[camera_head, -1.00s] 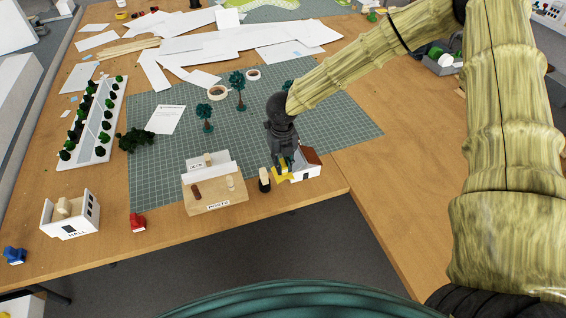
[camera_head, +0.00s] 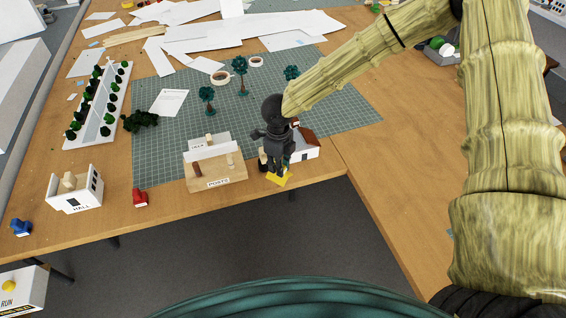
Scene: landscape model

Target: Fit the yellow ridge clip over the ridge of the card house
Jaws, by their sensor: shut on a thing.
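The yellow ridge clip (camera_head: 281,181) shows at the lower end of my gripper (camera_head: 277,172), which is shut on it and points down. The clip is near the front edge of the table, on the near left side of the card house. The card house (camera_head: 305,152) has white walls and a brown roof. My gripper hides the left part of the house. I cannot tell whether the clip touches the table.
The wooden POSTE block (camera_head: 219,182) stands close to the left of my gripper. A small dark figure is partly hidden behind the gripper. A red piece (camera_head: 140,197) and the white HALL model (camera_head: 75,192) stand further left. The green mat (camera_head: 335,115) has free room behind the house.

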